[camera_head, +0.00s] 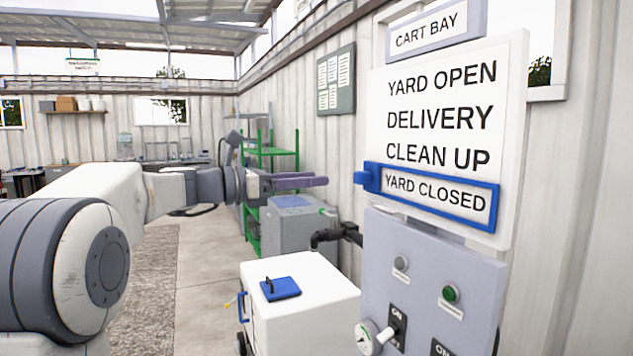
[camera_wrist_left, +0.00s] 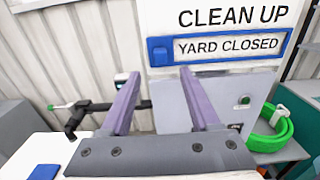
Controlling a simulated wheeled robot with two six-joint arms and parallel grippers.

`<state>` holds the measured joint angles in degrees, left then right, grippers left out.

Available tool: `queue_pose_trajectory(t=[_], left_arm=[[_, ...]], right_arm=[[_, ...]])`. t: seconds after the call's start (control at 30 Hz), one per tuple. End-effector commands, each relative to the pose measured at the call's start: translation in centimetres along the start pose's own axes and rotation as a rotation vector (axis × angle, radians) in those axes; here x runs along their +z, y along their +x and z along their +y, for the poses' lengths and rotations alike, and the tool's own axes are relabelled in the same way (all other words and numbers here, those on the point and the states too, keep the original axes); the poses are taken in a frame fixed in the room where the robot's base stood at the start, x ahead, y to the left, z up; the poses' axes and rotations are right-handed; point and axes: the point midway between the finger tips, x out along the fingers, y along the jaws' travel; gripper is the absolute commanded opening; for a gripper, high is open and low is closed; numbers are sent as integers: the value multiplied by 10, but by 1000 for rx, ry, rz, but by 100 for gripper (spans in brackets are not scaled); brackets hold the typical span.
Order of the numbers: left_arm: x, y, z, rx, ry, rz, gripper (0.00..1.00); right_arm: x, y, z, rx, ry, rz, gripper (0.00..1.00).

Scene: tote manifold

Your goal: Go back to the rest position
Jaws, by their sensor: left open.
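My left arm comes in from the left in the head view. Its gripper (camera_head: 300,182) is level and points right toward the sign board (camera_head: 437,75), with clear air between them. In the left wrist view the two purple fingers (camera_wrist_left: 158,78) stand apart with nothing between them. The blue slider frame (camera_head: 430,195) sits around the bottom line, "YARD CLOSED", and its blue tab is at the left. The same frame shows in the wrist view (camera_wrist_left: 222,46), beyond the fingertips. My right gripper is not in view.
A grey control panel (camera_head: 385,255) with switches is below the sign. A black pipe fitting (camera_head: 335,236) juts out beside it. A white cart box (camera_head: 310,293) with a blue lid stands below. A green hose coil (camera_wrist_left: 270,130) is at the right. The floor (camera_head: 205,265) at centre left is clear.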

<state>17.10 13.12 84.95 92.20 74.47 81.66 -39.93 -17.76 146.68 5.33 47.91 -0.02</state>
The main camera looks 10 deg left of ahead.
Motion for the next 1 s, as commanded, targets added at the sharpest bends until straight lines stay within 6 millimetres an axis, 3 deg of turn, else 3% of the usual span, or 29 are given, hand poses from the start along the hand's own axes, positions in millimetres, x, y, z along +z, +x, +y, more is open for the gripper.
queue_pose_trajectory(t=[0.23, 0.33, 0.47, 0.63, 0.8, 0.9, 1.0], left_arm=[[-3, 3, -3, -5, 8, 10, 62], [-19, 15, -21, -38, 55, 67, 62], [-69, 39, -76, -154, 213, 228, 62], [-157, 45, -174, -434, 564, 464, 62], [-241, 5, -266, -843, 1017, 603, 62], [-285, -37, -308, -1144, 1327, 610, 62], [-321, -81, -333, -1454, 1633, 544, 62]], right_arm=[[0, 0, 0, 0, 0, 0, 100], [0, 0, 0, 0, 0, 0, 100], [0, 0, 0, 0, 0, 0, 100], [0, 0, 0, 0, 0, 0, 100], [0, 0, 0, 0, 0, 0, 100], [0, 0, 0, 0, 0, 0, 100], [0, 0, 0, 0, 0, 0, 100]])
